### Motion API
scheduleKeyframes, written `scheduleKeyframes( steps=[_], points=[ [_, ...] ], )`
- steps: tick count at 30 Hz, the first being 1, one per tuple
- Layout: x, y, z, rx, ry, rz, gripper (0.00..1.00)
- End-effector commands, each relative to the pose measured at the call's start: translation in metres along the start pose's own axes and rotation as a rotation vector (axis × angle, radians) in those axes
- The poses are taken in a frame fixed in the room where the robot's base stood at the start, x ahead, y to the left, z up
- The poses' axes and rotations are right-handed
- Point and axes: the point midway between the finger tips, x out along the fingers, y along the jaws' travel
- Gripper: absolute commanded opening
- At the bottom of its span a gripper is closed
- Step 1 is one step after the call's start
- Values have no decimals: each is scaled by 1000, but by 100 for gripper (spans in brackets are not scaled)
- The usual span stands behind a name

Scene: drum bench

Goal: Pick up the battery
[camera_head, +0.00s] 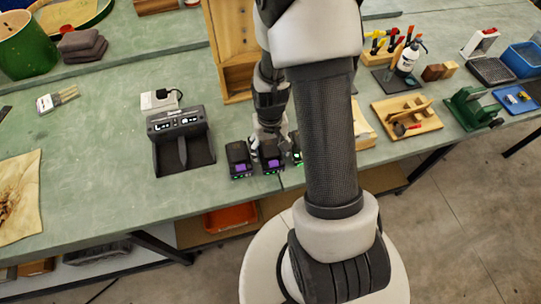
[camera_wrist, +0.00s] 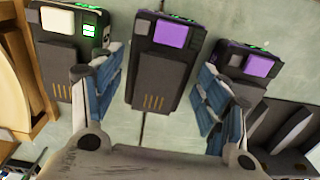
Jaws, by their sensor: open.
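Three dark batteries stand in a row near the front edge of the green bench. In the wrist view the middle battery (camera_wrist: 161,62) has a purple panel and lies between my gripper's fingers (camera_wrist: 158,88). The left battery (camera_wrist: 62,50) has a pale panel and green lights; the right battery (camera_wrist: 242,65) has a purple panel. My gripper is open, with one blue-padded finger on each side of the middle battery. I cannot tell whether the pads touch it. In the head view my gripper (camera_head: 268,142) is over the batteries, partly hiding the middle battery (camera_head: 271,163).
A black charger (camera_head: 182,145) with two displays stands left of the batteries. A wooden stand (camera_head: 232,50) rises behind. A wooden tray (camera_head: 407,118) with tools and a green vise-like tool (camera_head: 472,108) are on the right. The bench's front edge is close to the batteries.

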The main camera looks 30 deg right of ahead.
Motion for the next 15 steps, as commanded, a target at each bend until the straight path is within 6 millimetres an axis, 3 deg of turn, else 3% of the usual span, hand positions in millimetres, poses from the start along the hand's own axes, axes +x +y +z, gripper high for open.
scheduleKeyframes(
  steps=[1,5,12,15],
  points=[
    [13,1,2,1,-4,0,68],
    [29,1,2,0,-3,0,68],
    [30,1,1,0,-1,0,68],
    [30,1,1,0,-1,0,62]
  ],
)
